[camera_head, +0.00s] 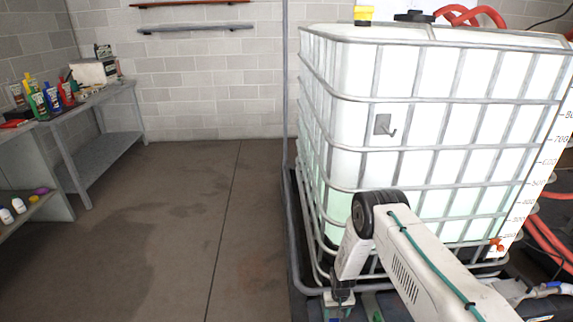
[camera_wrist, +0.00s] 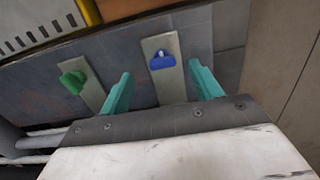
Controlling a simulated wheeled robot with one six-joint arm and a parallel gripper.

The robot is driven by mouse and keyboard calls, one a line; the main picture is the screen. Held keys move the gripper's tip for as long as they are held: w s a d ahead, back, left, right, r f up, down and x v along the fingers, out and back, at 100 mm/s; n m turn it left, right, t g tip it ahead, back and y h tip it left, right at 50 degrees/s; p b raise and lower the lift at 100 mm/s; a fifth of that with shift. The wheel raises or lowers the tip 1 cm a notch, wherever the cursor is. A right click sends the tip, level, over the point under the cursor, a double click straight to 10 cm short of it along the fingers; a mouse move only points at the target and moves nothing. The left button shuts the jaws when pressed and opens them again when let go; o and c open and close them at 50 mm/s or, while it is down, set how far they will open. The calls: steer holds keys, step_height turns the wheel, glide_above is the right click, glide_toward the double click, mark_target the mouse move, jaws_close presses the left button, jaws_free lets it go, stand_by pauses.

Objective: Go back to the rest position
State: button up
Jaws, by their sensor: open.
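My gripper (camera_wrist: 160,69) is open, its two teal fingers apart with nothing held between them. In the wrist view a blue handle (camera_wrist: 162,61) on a pale metal plate lies beyond the gap between the fingertips. A green knob (camera_wrist: 73,82) on a second pale plate lies to the left of the left finger. In the head view my white arm reaches in from the lower right and bends down, with my gripper (camera_head: 340,300) low beside the caged tank and partly cut off by the bottom edge.
A large white tank in a metal cage (camera_head: 421,98) stands close behind my arm. A grey bench (camera_head: 110,95) with bottles (camera_head: 38,104) stands at the left wall. Wall shelves (camera_head: 195,28) hang at the back. The brown floor (camera_head: 180,220) between bench and tank is clear.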

steer(key=s+g, duration=0.2)
steer(key=s, duration=0.4)
steer(key=s+d+r+g, duration=0.1)
steer(key=s+r, duration=0.2)
steer(key=r, duration=1.4)
steer(key=s+r, duration=0.3)
steer(key=r, duration=1.3)
steer(key=s+d+r+g, duration=0.1)
steer(key=s+r, duration=0.2)
steer(key=r, duration=1.4)
steer(key=s+r+t, duration=0.6)
steer(key=s+r, duration=1.6)
steer(key=shift+d+r, duration=0.3)
steer(key=shift+r, duration=0.05)
